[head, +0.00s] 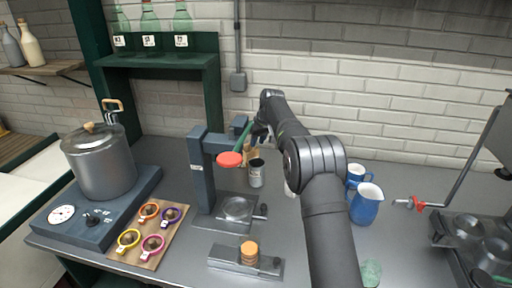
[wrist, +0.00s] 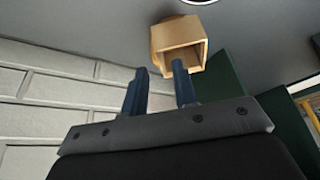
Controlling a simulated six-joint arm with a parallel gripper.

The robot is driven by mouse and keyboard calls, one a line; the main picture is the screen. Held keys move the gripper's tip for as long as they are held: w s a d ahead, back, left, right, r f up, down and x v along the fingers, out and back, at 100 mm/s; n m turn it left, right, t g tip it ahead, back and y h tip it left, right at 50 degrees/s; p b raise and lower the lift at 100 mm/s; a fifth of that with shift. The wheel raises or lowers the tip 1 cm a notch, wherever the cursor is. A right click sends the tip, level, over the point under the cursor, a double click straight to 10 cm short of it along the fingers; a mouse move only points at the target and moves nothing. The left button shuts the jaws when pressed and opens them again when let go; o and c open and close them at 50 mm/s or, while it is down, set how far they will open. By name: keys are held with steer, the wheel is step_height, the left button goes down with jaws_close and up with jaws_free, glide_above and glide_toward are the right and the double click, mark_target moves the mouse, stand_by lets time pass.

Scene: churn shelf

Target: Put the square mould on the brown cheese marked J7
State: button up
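A tan, hollow, square-sided piece that looks like the square mould (wrist: 186,34) shows in the wrist view, just beyond my fingertips, with its opening facing the camera. In the head view a small tan shape (head: 250,153) behind the press looks like the same piece, partly hidden. My gripper (wrist: 160,75) is open, its two dark fingers apart with nothing visible between them. The right fingertip overlaps the mould's lower edge in the picture; I cannot tell if it touches. An orange-brown round piece (head: 249,250) stands on a grey block at the front. No J7 mark is readable.
A blue-grey press (head: 203,172) with a red disc (head: 230,159) stands left of my gripper. A dark-topped can (head: 256,174) stands close by. A pot (head: 100,163), a board with coloured rings (head: 174,217), blue jugs (head: 366,205) and a metal rig (head: 470,228) surround it.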

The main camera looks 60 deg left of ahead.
mark_target(256, 147)
steer(key=v, duration=0.7)
steer(key=shift+r, duration=0.25)
steer(key=x, duration=1.2)
steer(key=shift+d+f, duration=0.1)
steer(key=shift+f, duration=0.2)
step_height(256, 147, up, 3)
steer(key=shift+f, duration=0.1)
steer(key=shift+r, duration=0.7)
